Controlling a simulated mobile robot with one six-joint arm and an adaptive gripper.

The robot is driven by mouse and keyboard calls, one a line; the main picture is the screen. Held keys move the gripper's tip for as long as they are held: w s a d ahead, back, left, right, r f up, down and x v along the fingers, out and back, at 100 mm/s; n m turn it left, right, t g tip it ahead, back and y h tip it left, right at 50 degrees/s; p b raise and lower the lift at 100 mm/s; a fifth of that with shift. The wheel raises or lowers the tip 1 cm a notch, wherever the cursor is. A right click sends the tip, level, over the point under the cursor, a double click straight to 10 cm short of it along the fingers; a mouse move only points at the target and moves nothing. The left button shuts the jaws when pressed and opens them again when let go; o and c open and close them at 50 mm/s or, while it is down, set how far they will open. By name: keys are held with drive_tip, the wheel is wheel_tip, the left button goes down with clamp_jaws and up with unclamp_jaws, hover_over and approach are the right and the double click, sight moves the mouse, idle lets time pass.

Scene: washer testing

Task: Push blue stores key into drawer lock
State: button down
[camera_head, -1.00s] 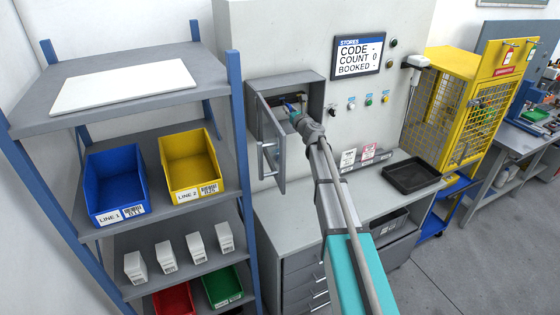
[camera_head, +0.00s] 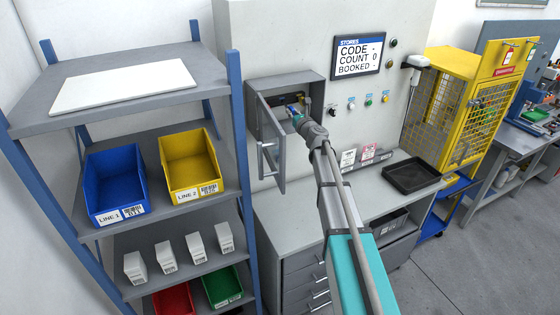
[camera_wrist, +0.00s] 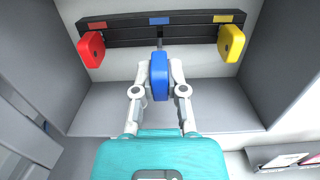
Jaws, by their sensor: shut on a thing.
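The blue key (camera_wrist: 159,75) is in the wrist view, with its head between the two fingertips of my gripper (camera_wrist: 160,84). My gripper is shut on it. The key's shaft points up toward the dark key rack (camera_wrist: 195,34), below the blue label; I cannot tell whether it touches the rack. In the head view my gripper (camera_head: 295,112) is inside the open wall cabinet (camera_head: 315,88). The grey drawers (camera_head: 303,275) stand below the counter; I cannot make out a lock on them, as my arm covers part of the front.
A red key (camera_wrist: 91,50) and a yellow key (camera_wrist: 231,42) hang on either side. The cabinet door (camera_head: 270,140) stands open to the left. A black tray (camera_head: 412,176) sits on the counter (camera_head: 290,215). A blue-posted shelf (camera_head: 240,150) stands at the left.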

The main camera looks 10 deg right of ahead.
idle(0.3)
drive_tip(key=v, duration=0.7)
idle(0.4)
drive_tip(key=shift+f+b, duration=0.1)
drive_tip(key=shift+b, duration=0.2)
